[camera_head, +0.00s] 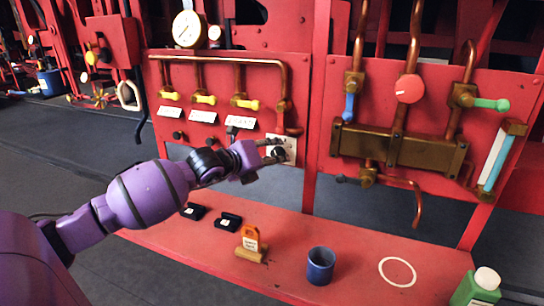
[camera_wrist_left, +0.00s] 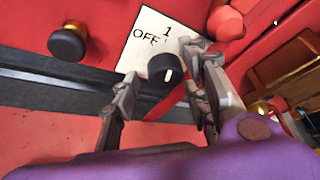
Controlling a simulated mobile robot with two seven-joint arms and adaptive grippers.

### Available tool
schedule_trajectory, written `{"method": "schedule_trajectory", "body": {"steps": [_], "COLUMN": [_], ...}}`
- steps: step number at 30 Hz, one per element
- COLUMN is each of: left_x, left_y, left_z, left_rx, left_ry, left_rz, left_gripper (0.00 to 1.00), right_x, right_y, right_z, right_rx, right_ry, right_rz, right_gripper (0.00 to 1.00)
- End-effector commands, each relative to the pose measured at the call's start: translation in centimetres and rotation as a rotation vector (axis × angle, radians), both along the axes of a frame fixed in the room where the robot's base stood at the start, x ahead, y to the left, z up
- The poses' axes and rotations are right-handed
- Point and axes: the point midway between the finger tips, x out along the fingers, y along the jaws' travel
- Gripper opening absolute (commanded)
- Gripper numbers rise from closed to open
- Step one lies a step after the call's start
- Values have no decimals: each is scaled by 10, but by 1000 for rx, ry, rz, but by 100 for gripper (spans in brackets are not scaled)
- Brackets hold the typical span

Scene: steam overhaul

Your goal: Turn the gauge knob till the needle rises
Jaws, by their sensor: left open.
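The gauge knob (camera_wrist_left: 165,71) is black with a white mark, on a white plate (camera_wrist_left: 150,42) lettered "OFF" and "1". In the head view the plate (camera_head: 289,143) is at the lower right corner of the left red panel. My left gripper (camera_wrist_left: 162,78) is open, with one finger on each side of the knob; whether they touch it I cannot tell. In the head view the left gripper (camera_head: 270,151) is at the plate and partly hides the knob. A round white gauge (camera_head: 187,29) with a brass rim stands atop the panel; its needle reading is too small to tell. My right gripper is not in view.
Another black knob (camera_wrist_left: 67,42) on a brass stem is left of the plate. Brass pipes with yellow handles (camera_head: 204,99) are above.

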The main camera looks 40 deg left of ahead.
Motion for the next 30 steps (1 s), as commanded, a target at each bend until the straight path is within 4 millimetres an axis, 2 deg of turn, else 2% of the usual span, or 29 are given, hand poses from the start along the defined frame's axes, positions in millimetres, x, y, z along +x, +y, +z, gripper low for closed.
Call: {"method": "schedule_trajectory", "body": {"steps": [9,19,30], "left_x": [3,3,3], "left_y": [0,0,1], "left_z": [-1,-2,-4], "left_rx": [1,1,8], "left_ry": [0,2,7], "left_rz": [0,0,2], "left_gripper": [42,2,2], "right_x": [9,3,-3], "right_y": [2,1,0], "right_z": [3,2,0], "right_rx": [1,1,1], "right_ry": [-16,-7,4], "right_rz": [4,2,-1], "right_gripper": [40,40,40]}}
